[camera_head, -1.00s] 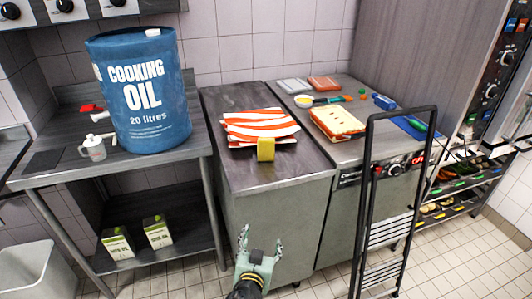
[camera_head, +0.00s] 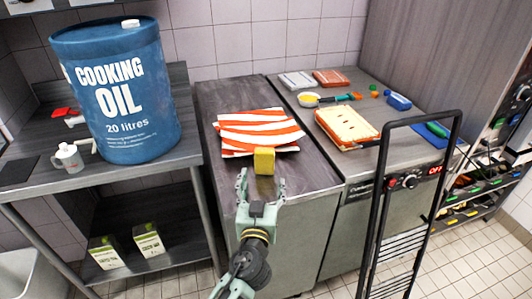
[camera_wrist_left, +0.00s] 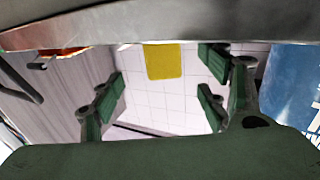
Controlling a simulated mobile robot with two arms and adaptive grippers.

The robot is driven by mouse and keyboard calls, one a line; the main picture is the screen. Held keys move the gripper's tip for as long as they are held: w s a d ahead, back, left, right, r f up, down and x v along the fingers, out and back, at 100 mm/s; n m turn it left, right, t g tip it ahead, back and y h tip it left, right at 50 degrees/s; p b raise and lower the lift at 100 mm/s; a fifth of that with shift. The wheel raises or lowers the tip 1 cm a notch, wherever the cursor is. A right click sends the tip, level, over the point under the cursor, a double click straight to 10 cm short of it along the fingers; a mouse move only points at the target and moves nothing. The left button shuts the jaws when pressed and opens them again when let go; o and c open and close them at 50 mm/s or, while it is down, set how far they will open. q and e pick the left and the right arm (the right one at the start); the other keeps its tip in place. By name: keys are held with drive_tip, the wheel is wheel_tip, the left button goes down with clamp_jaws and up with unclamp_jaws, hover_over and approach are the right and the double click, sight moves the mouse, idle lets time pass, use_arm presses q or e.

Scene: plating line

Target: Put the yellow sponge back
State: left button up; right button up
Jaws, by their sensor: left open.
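The yellow sponge (camera_head: 264,161) stands at the front of the dark counter, against the near edge of a striped cloth. It also shows in the left wrist view (camera_wrist_left: 164,62), at the top between the fingers and beyond them. The orange-and-white striped cloth (camera_head: 258,131) lies on the counter behind it. My left gripper (camera_head: 262,184) is open and empty, just in front of the sponge, with its fingers pointing at it. In the left wrist view the open fingers (camera_wrist_left: 165,95) stand wide apart. My right gripper is not in view.
A blue cooking oil drum (camera_head: 118,90) and a white mug (camera_head: 68,157) stand on the left table (camera_head: 95,178). A black-framed rack (camera_head: 384,200) stands in front of the right counter, which holds a bread-like slab (camera_head: 346,127). The counter (camera_head: 300,178) right of the sponge is clear.

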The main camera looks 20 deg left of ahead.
sight(264, 163)
use_arm(q)
drive_tip(key=w, duration=0.1)
drive_tip(key=w+p, duration=0.1)
drive_tip(key=w+a+r+p, duration=0.1)
drive_tip(key=w, duration=0.1)
drive_tip(key=shift+w+a+f+p, duration=0.1)
drive_tip(key=shift+w+a+p, duration=0.1)
drive_tip(key=shift+w, duration=0.4)
drive_tip(key=shift+w+a+f+p, duration=0.1)
drive_tip(key=shift+w+a+p, duration=0.1)
drive_tip(key=shift+w, duration=0.4)
drive_tip(key=shift+w+a, duration=0.1)
drive_tip(key=shift+w, duration=0.4)
drive_tip(key=c, duration=1)
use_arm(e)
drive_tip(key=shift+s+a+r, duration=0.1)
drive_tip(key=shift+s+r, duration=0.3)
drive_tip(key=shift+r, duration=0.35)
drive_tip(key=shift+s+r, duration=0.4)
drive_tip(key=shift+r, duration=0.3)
